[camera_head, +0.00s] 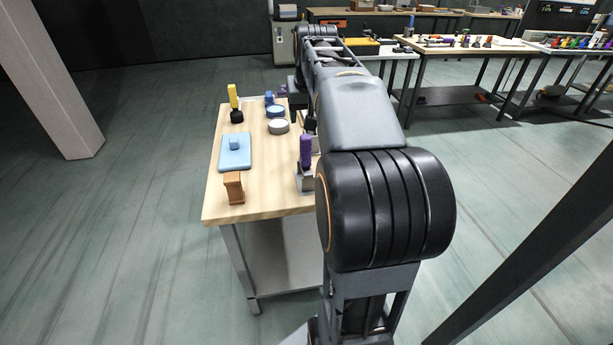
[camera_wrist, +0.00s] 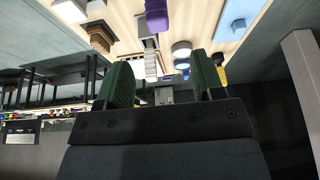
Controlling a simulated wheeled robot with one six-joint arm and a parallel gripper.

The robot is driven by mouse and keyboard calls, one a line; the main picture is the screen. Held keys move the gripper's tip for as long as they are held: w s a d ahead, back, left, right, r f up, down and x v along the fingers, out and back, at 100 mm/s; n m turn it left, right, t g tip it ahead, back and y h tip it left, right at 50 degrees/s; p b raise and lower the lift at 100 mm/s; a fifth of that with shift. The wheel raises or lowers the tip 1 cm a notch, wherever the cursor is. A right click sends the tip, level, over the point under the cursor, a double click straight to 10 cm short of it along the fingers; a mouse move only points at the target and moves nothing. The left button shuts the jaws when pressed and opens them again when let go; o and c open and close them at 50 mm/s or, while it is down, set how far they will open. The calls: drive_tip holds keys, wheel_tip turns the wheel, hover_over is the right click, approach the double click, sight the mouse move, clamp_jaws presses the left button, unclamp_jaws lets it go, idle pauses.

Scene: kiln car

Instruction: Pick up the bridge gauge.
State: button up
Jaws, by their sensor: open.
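I cannot tell for certain which piece is the bridge gauge. An orange-brown upright block (camera_head: 233,188), wider at top and bottom, stands on the near left corner of the wooden table (camera_head: 224,208). A purple-handled piece (camera_head: 306,152) with a grey base stands at the table's right side, partly behind my arm; its purple part also shows in the wrist view (camera_wrist: 156,14). In the wrist view my gripper (camera_wrist: 163,78) is open, with green-padded fingers apart. A grey ribbed piece (camera_wrist: 150,66) shows beyond the gap. My arm hides my gripper in the head view.
A light blue plate with a knob (camera_head: 236,158), a yellow-handled tool (camera_head: 233,97), a grey disc (camera_head: 278,126) and a blue disc (camera_head: 275,111) stand on the table. A brown stepped piece (camera_wrist: 98,34) shows in the wrist view. Other loaded benches (camera_head: 470,47) stand behind.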

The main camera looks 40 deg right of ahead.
sight(306, 137)
drive_tip(key=b+x, duration=0.1)
drive_tip(key=x, duration=0.6)
drive_tip(key=shift+w+d+f, duration=0.1)
drive_tip(key=shift+d+f, duration=0.1)
drive_tip(key=shift+f, duration=0.1)
drive_tip(key=shift+b+x, duration=0.6)
drive_tip(key=shift+x, duration=2)
clamp_jaws()
